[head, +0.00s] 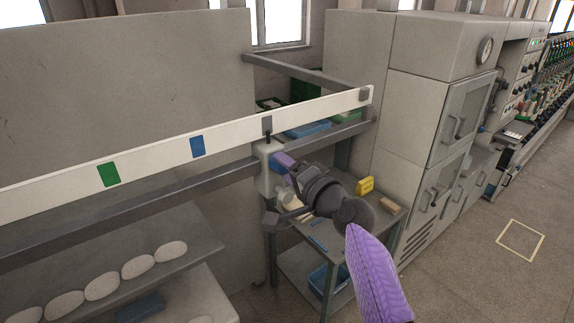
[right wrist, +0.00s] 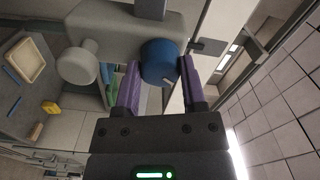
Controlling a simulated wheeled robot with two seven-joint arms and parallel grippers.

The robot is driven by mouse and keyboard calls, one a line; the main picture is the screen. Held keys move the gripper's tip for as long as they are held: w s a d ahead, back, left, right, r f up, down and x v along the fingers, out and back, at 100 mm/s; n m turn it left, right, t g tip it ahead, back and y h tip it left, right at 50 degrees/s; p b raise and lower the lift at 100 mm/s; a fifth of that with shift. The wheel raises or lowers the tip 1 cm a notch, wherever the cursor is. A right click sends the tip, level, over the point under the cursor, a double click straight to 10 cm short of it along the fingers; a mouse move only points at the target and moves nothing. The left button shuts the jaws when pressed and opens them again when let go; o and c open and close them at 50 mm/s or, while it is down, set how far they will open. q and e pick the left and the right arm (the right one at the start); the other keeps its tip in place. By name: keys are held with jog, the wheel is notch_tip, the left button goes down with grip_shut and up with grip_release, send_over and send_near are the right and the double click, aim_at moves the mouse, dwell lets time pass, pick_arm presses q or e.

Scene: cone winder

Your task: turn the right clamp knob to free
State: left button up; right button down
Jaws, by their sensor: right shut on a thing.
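The clamp is a pale grey block (head: 266,182) on the front rail, and it shows at the top of the right wrist view (right wrist: 120,38). A sliver of the blue knob shows in the head view (head: 276,169). My right gripper (head: 281,165) is shut on the blue knob, with one purple finger on either side of it in the right wrist view (right wrist: 159,78). A plain pale round knob (right wrist: 77,64) sits to the left on the same block. My left gripper is out of view.
A white rail (head: 230,131) with green and blue patches runs just above the clamp. A grey cart (head: 322,258) with a yellow box (head: 365,185) stands below and behind my right wrist. Grey cabinets (head: 395,140) stand right; floor beyond is open.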

jog(key=shift+m, duration=0.3)
jog(key=shift+c, duration=0.8)
grip_release()
